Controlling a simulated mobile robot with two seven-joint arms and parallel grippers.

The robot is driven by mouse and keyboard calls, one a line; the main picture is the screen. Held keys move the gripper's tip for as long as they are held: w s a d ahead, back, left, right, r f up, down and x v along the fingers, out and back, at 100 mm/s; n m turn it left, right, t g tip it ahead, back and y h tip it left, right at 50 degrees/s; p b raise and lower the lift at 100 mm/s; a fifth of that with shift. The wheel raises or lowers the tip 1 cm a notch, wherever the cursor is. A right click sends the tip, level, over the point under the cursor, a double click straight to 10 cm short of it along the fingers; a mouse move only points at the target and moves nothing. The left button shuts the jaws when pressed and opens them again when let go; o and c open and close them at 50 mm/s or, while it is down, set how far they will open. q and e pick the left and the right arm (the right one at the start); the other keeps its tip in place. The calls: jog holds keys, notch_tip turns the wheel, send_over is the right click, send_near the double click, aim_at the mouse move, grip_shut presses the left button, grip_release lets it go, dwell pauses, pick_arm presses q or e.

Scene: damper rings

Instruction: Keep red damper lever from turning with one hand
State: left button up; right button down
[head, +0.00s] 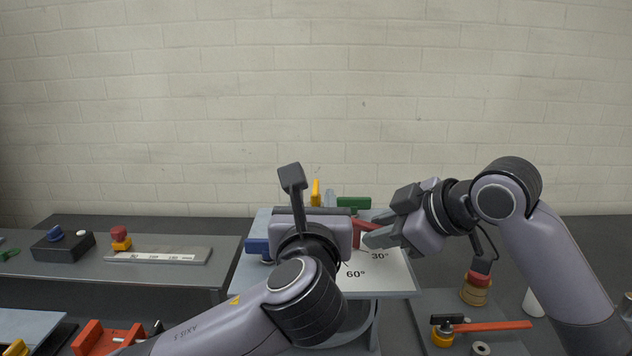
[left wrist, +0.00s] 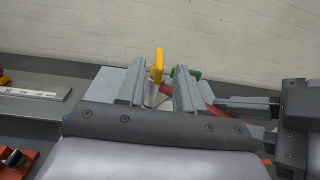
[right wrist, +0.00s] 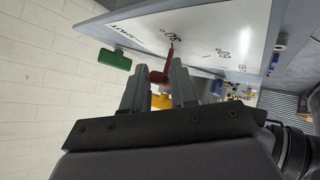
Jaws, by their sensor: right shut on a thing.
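The red damper lever (head: 362,224) lies over a white dial plate (head: 397,275) marked 30° and 60°. It also shows between the fingers in the right wrist view (right wrist: 160,76). My right gripper (head: 376,228) is shut on the red lever, reaching in from the right. My left gripper (left wrist: 157,88) is open at the middle of the plate. A yellow upright piece (left wrist: 158,62) shows between and beyond its fingers; I see no contact. In the head view the left hand hides its own fingertips and the plate's centre.
A green block (head: 353,203) stands at the plate's back edge and a blue block (head: 257,246) at its left. A grey bench with a labelled bar (head: 157,255) is at the left.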

aim_at(316, 181)
pick_arm(q)
jog(key=shift+w+d, duration=0.15)
jog(key=shift+w, duration=3.8)
grip_shut()
